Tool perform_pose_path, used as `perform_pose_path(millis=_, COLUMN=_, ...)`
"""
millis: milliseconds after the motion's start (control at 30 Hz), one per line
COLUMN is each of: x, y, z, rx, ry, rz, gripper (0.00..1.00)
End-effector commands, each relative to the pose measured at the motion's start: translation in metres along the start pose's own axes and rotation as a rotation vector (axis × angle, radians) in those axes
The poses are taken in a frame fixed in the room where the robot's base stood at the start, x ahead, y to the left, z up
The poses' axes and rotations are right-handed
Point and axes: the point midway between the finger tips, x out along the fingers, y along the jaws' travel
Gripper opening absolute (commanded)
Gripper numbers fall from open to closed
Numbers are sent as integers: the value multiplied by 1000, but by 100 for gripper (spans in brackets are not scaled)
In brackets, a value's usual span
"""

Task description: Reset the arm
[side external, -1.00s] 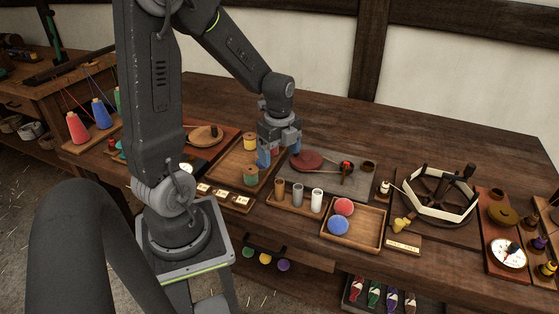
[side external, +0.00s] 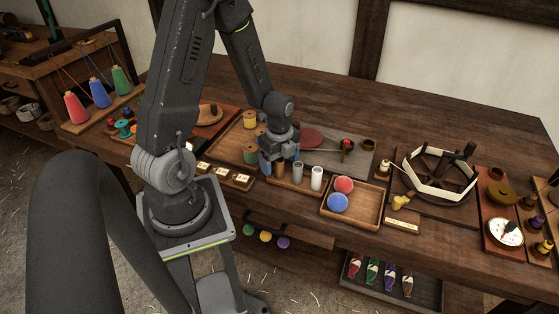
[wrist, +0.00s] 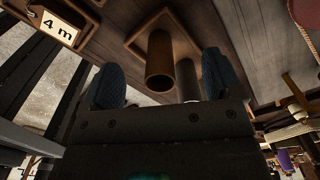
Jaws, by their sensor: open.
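My gripper (side external: 280,165) hangs low over the workbench (side external: 330,105), beside the left end of the row of small upright cylinders. In the wrist view its two blue-padded fingers (wrist: 165,82) stand apart. I cannot tell whether the fingers touch either one. In the side view the brown cylinder is partly hidden by the gripper, while a grey one (side external: 298,172) and a white one (side external: 316,178) stand to its right.
A wooden tray with a red ball (side external: 344,185) and a blue ball (side external: 338,202) lies to the right. A grey mat (side external: 358,160) with a red disc lies behind. A white-rimmed reel (side external: 440,178) stands farther right.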

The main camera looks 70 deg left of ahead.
Motion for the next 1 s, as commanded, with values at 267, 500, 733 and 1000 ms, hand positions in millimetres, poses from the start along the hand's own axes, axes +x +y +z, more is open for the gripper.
perform_pose_path(millis=267, x=1, y=0, z=0, rx=0, ry=0, rz=-1, gripper=85)
perform_pose_path(millis=500, x=1, y=0, z=0, rx=0, ry=0, rz=0, gripper=64)
perform_pose_path(millis=733, x=1, y=0, z=0, rx=0, ry=0, rz=0, gripper=42)
perform_pose_path(millis=1000, x=1, y=0, z=0, rx=0, ry=0, rz=0, gripper=16)
